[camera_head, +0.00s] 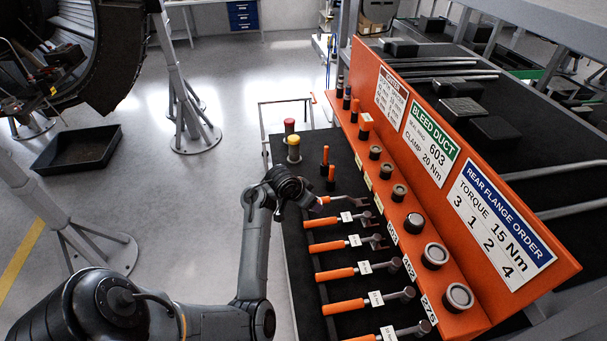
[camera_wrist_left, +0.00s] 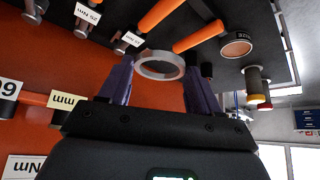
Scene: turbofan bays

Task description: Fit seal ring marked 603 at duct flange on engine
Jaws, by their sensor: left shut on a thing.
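My left gripper (camera_head: 305,193) is over the black bench top, beside the row of orange-handled wrenches. In the left wrist view its two purple fingers (camera_wrist_left: 160,72) are shut on a pale metallic seal ring (camera_wrist_left: 163,75), held across its width. No number can be read on the ring. In the head view the gripper and arm hide the ring. The engine (camera_head: 105,55) stands at the far upper left; its duct flange cannot be made out. My right gripper is not in view.
An orange rack (camera_head: 480,290) carries pegs labelled 603, 402 and 276. Its sign (camera_head: 432,135) reads "BLEED DUCT", 603, clamp 20 Nm. Wrenches (camera_head: 335,273) lie along the bench.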

